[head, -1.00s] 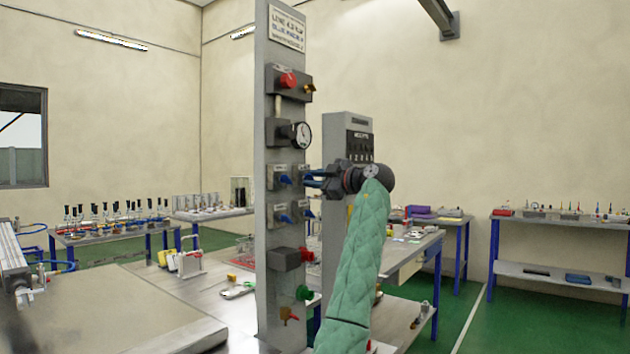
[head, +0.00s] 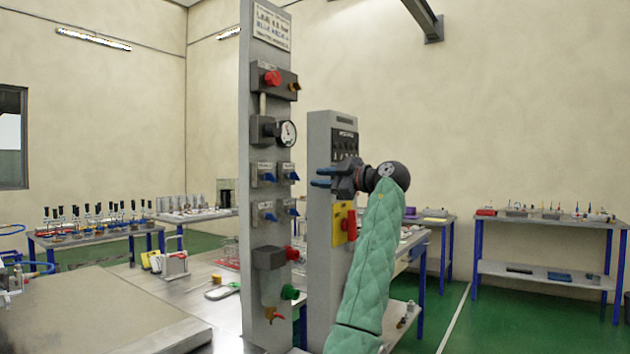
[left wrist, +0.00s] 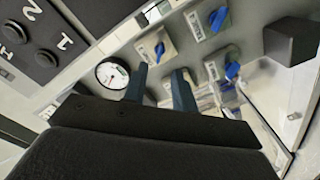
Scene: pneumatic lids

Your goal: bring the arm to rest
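My left gripper (head: 321,178) is in the middle of the head view, on an arm in a green quilted sleeve. Its two blue fingers are apart with nothing between them. They point left toward the grey valve column (head: 254,220), with a gap to its blue-levered valves (head: 286,172). In the left wrist view the fingers (left wrist: 160,88) stand apart in front of the panel, where a gauge (left wrist: 112,74) and several blue levers (left wrist: 217,18) show. My right gripper is not in view.
A second grey post (head: 320,230) with a keypad (head: 345,145) and a red-and-yellow switch (head: 346,224) stands close behind my gripper. A bench (head: 90,310) fills the front left. Tables with small parts stand along the back (head: 545,222). Green floor lies open at the right.

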